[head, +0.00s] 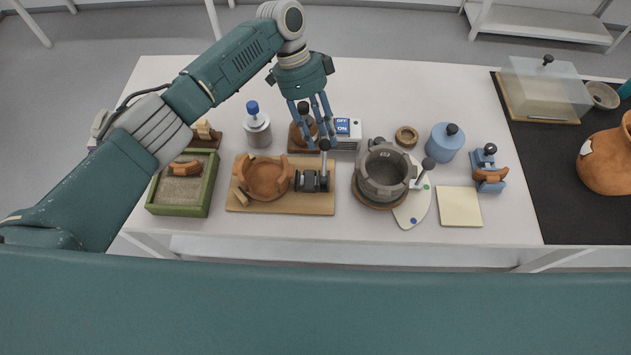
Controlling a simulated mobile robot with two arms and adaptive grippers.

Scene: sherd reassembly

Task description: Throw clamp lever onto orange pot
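The orange pot (264,179) sits on a wooden board (284,206) at the left of the table. A dark clamp (308,182) stands at the pot's right side on the same board. Its lever (324,158) stands upright with a black knob on top. My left gripper (321,143) points down over the clamp, its blue fingers spread apart around or just behind the knob. I cannot tell whether they touch it. My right gripper is not in view.
A green sand tray (208,196) stands left of the board. A grey ring-shaped vessel (384,174) stands to the right. Farther right are a blue jar (444,143) and a cream pad (459,207).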

